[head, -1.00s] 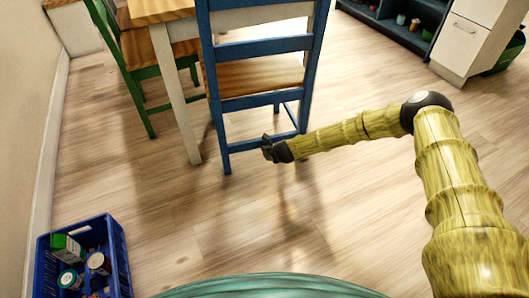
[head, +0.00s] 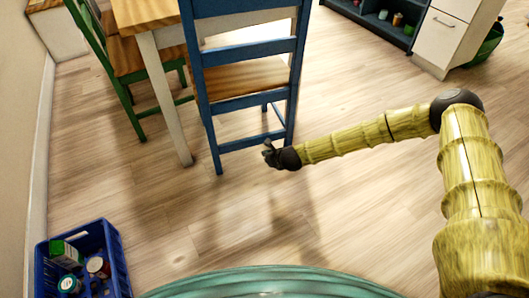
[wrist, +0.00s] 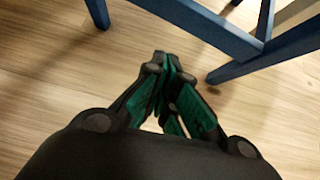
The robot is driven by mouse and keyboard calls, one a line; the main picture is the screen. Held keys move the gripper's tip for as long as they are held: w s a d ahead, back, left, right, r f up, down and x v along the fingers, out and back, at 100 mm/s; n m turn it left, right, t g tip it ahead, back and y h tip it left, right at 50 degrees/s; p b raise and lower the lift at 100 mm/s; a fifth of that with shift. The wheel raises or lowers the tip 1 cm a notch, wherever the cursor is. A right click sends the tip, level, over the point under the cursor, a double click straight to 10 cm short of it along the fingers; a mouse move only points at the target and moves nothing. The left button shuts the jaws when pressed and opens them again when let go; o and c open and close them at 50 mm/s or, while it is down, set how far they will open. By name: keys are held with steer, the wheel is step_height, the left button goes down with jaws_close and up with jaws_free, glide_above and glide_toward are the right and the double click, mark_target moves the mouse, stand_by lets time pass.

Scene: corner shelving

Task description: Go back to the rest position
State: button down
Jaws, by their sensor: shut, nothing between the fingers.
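My gripper (head: 268,152) is at the end of my yellow arm, which reaches left across the middle of the head view. It is shut and empty, in front of the lower part of a blue chair (head: 245,103) in the picture. In the wrist view my gripper (wrist: 165,65) has its dark and green fingers together above the wooden floor (wrist: 60,110). Blue chair legs and rails (wrist: 205,22) show at the top of that view.
A blue crate (head: 118,262) with several packages and cans is at the lower left. A wooden-topped table (head: 150,12) and a green chair (head: 100,65) stand at the upper left. Dark shelving (head: 345,12) and a white drawer cabinet (head: 440,45) are at the upper right. The middle floor is clear.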

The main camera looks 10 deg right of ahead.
steer(key=shift+s+r, duration=0.15)
steer(key=s+a+f+n+g, duration=0.2)
steer(key=s+n, duration=0.3)
steer(key=s, duration=0.4)
steer(key=s+a+f+n+g, duration=0.1)
steer(key=s+a+f+n, duration=0.15)
steer(key=s+n, duration=0.55)
steer(key=s+a+f+n+g, duration=0.2)
steer(key=s+n, duration=0.1)
steer(key=s, duration=0.8)
steer(key=s+d+r+n+g+h, duration=0.2)
steer(key=s+d+r+n, duration=0.1)
steer(key=s+d+n, duration=0.7)
steer(key=s+d+r+n+g+h, duration=0.1)
steer(key=s+d+r+n+h, duration=0.15)
steer(key=s+d+n, duration=0.5)
steer(key=s+r+m+p, duration=0.1)
steer(key=r+p, duration=1.6)
steer(key=s+r+m+p, duration=0.1)
steer(key=s+r+p, duration=0.1)
steer(key=r+p, duration=1.6)
steer(key=shift+s+d+y+p, duration=0.3)
steer(key=shift+d+y+p, duration=0.05)
steer(key=shift+d+y, duration=0.1)
steer(key=shift+m, duration=0.25)
